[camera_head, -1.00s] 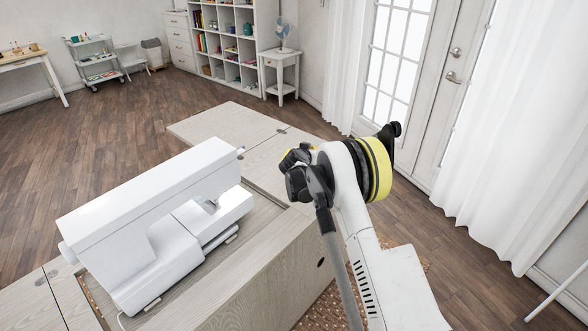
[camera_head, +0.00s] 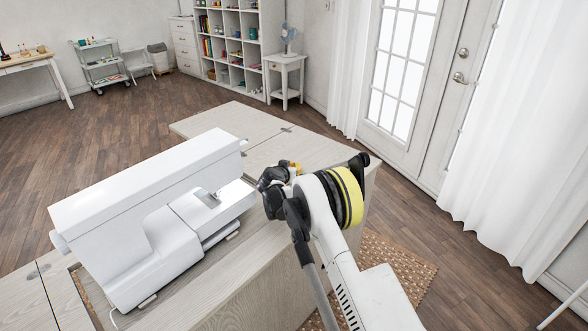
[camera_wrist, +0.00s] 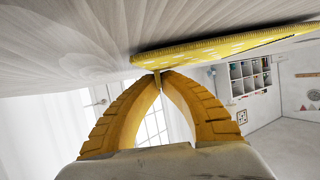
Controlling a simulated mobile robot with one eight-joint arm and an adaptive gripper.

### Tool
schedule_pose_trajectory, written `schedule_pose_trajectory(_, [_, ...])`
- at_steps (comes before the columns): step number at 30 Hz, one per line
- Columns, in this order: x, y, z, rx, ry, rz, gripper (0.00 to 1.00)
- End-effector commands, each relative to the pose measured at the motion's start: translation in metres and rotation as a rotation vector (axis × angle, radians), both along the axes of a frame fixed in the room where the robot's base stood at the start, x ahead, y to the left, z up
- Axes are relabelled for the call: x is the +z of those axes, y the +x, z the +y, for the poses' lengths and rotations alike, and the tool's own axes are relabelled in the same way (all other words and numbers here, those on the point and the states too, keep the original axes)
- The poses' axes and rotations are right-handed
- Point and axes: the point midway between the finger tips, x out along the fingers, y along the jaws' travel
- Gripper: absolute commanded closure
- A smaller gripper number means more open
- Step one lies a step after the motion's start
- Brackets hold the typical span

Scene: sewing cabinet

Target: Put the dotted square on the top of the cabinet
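The dotted square (camera_wrist: 225,47) is a thin yellow pad with white dots in the wrist view, seen almost edge-on. It lies along or very close to the pale wooden cabinet top (camera_wrist: 70,35); I cannot tell whether it rests fully on it. My gripper (camera_wrist: 157,78) has its yellow fingers drawn together, with a thin sliver between the tips at the square's edge. In the head view my gripper (camera_head: 277,176) is low over the cabinet top (camera_head: 245,116), right of the sewing machine. There the square is not clearly visible, hidden behind my gripper.
A white sewing machine (camera_head: 150,210) stands on the cabinet, close left of my gripper. The cabinet's far leaf is clear. A woven rug (camera_head: 398,268) lies on the floor beside it. White curtains (camera_head: 515,130) and a glazed door (camera_head: 402,70) are at the right.

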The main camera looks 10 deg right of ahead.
Motion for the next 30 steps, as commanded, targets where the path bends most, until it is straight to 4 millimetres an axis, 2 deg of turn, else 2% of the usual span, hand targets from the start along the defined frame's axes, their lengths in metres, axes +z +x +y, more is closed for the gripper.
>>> schedule_pose_trajectory(4, [-0.002,0.0,0.0,0.0,0.0,0.0,1.0])
schedule_pose_trajectory(5, [-0.003,0.0,0.0,0.0,0.0,0.0,0.94])
schedule_pose_trajectory(7, [-0.002,0.0,0.0,0.0,0.0,0.0,0.73])
schedule_pose_trajectory(19, [0.003,-0.003,0.002,0.001,0.0,0.0,0.73])
schedule_pose_trajectory(23, [0.014,-0.02,0.012,0.003,-0.001,0.001,0.73])
schedule_pose_trajectory(30, [0.035,-0.064,0.039,0.004,-0.001,0.0,0.73])
